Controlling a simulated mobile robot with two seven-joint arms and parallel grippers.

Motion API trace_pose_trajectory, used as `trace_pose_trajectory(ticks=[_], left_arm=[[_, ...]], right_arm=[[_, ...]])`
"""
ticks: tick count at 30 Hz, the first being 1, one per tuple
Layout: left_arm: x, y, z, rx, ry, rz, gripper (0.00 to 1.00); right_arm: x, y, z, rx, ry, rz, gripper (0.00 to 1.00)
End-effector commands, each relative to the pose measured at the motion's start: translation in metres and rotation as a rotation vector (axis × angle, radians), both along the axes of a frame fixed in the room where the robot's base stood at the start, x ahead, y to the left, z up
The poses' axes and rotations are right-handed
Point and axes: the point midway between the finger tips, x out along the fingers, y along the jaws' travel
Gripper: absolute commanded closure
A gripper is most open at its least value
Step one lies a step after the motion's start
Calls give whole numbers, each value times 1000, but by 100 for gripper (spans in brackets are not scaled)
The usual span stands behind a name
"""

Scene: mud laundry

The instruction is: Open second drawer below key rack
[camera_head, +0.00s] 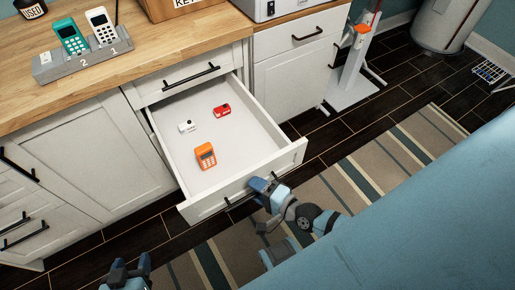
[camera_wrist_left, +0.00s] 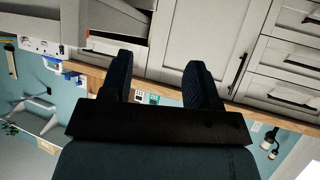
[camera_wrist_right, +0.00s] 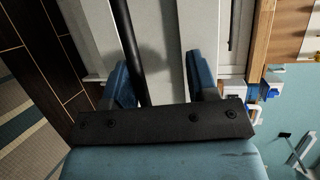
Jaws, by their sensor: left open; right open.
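The second drawer (camera_head: 252,134) below the counter stands pulled far out in the head view, its inside showing. It holds an orange device (camera_head: 206,156), a white one (camera_head: 187,127) and a red one (camera_head: 222,110). My right gripper (camera_head: 262,187) is open at the drawer's front. In the right wrist view its fingers (camera_wrist_right: 155,64) stand on either side of the black bar handle (camera_wrist_right: 128,45). The key rack (camera_head: 178,4) shows only partly at the top edge. My left gripper (camera_head: 128,270) is open and empty, low in the head view, apart from the cabinets.
A closed drawer (camera_head: 172,77) sits directly above the open one. A stand with two handheld devices (camera_head: 82,61) is on the wooden counter. A white cabinet (camera_head: 85,160) is left of the open drawer. A striped rug (camera_head: 375,165) covers the floor at right.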

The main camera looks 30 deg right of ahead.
Motion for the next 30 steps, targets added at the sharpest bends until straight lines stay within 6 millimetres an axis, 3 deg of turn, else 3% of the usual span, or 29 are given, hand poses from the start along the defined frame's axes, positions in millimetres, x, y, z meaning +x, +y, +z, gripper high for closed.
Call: trace_pose_trajectory(ticks=[1,5,6,7,15,21,24,25,26,30], left_arm=[[0,0,6,1,4,1,45],[-1,1,13,-5,14,6,45],[-1,1,14,-6,19,7,45],[-1,1,14,-8,23,9,45],[-4,3,21,-12,51,20,45],[-4,3,24,-19,62,26,45],[-3,2,25,-24,63,30,45],[-3,3,25,-23,62,30,45],[-2,2,25,-25,63,31,45],[-3,2,23,-25,64,33,45]], right_arm=[[3,1,25,7,-18,-5,62],[6,0,62,9,-29,-11,50],[6,-1,72,9,-30,-13,30],[7,-1,81,8,-31,-13,18],[8,-2,148,3,-37,-15,19],[7,-1,179,3,-35,-11,19],[7,0,188,6,-34,-10,22],[7,1,189,6,-33,-9,46],[7,1,190,7,-33,-8,63],[5,0,186,4,-23,-6,63]])
